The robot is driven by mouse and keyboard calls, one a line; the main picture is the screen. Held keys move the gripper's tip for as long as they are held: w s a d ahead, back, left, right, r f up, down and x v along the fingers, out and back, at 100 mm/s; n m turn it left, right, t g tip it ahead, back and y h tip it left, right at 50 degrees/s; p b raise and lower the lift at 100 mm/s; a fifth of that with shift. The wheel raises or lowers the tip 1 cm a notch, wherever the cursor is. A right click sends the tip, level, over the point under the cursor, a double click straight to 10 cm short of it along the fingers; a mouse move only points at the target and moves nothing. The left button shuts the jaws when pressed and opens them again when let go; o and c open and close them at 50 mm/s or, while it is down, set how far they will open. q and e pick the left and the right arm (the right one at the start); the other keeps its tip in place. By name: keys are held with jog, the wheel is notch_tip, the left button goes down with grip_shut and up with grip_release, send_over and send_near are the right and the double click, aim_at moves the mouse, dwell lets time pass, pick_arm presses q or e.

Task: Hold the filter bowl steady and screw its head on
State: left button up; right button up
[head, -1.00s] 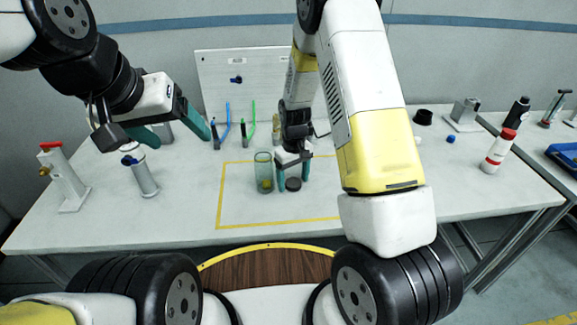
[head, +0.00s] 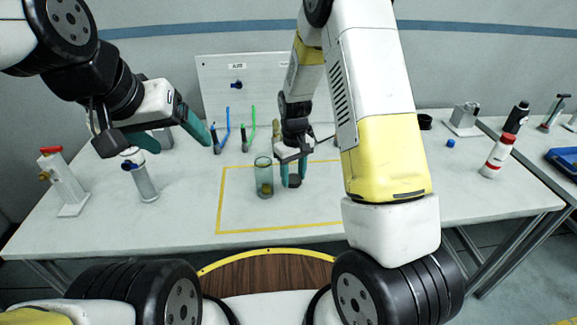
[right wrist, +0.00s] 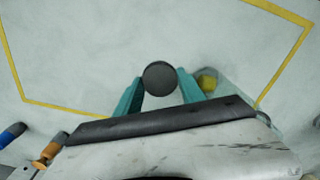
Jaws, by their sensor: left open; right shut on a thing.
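The filter bowl (head: 264,178) is a clear greenish cylinder standing upright inside the yellow outline, with something yellowish low inside it. It shows in part beside the right finger in the right wrist view (right wrist: 207,84). The filter head (head: 294,181) is a dark round cap just right of the bowl; from above it is a dark disc (right wrist: 160,77). My right gripper (head: 293,182) points down and is shut on the head, close beside the bowl. I cannot tell whether the head clears the table. My left gripper (head: 183,146) is open and empty, left of the bowl and above the table.
A grey cylinder with a blue fitting (head: 141,176) and a red-topped stand (head: 63,183) are at the left. A white panel (head: 250,85) stands behind, with blue and green hooked tools before it. A red-capped bottle (head: 497,155) is right. The outlined area's front is clear.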

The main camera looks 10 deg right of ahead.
jog(key=s, duration=0.5)
jog(key=s+a+r, duration=0.1)
jog(key=s, duration=0.4)
jog(key=s+a, duration=0.1)
jog(key=s, duration=0.4)
jog(key=shift+s+a+r, duration=0.15)
jog(key=shift+s+a, duration=0.1)
jog(key=shift+s, duration=0.15)
